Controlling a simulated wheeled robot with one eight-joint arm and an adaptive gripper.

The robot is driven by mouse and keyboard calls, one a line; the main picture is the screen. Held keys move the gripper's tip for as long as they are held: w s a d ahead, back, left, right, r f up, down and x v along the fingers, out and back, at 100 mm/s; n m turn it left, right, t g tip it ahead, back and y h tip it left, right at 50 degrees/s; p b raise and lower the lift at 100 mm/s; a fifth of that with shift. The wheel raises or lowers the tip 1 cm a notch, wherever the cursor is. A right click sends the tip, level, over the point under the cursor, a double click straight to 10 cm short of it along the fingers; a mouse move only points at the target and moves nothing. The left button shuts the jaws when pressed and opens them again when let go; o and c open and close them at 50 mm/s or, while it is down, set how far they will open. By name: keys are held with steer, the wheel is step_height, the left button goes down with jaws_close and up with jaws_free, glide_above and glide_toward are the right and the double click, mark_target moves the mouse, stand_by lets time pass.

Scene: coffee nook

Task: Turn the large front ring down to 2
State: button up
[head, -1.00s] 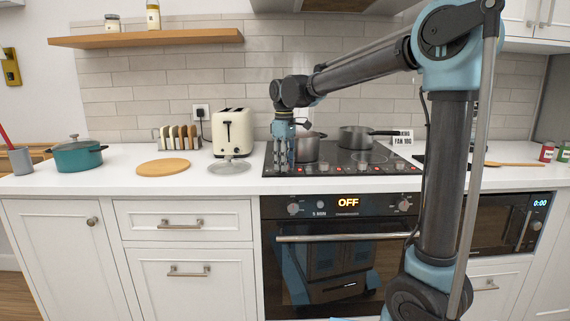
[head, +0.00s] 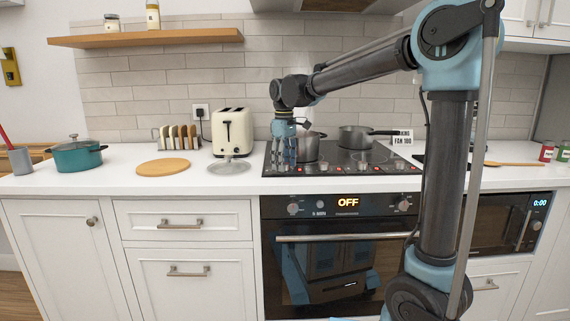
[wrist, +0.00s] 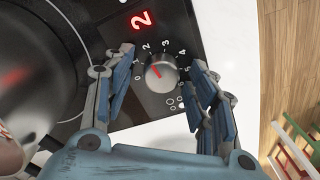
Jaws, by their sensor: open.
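A round grey knob (wrist: 160,80) with a red mark sits on the black hob (wrist: 110,12) in the wrist view. My gripper (wrist: 160,64) is open, with one finger on each side of the knob and visible gaps between. In the head view my gripper (head: 284,160) is at the hob's front left, where its fingers hide the knob. The front ring is partly in the wrist view.
A steel pot (head: 307,150) stands close beside my gripper, and a pan (head: 356,137) is behind to the right. The oven display (head: 347,202) reads OFF.

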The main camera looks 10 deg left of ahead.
mark_target(285, 163)
step_height(285, 163, up, 12)
stand_by(0.6)
steer(key=shift+f, duration=0.1)
steer(key=s+d+f+m, duration=0.2)
steer(key=d+f, duration=0.1)
steer(key=d, duration=0.5)
steer(key=s+d+f+m+t, duration=0.1)
steer(key=s+d+f+m, duration=0.2)
steer(key=d, duration=0.5)
steer(key=s+d+f+m, duration=0.15)
steer(key=d+f, duration=0.25)
steer(key=d, duration=0.5)
steer(key=s+d+f+m, duration=0.3)
steer(key=s+d+f, duration=0.4)
steer(key=f, duration=0.4)
steer(key=s+d+f+m+t, duration=0.1)
steer(key=s+d+f+m, duration=0.3)
steer(key=s+d+f, duration=0.3)
step_height(285, 163, down, 4)
steer(key=s, duration=0.3)
steer(key=shift+d, duration=0.15)
steer(key=shift+w+r, duration=0.1)
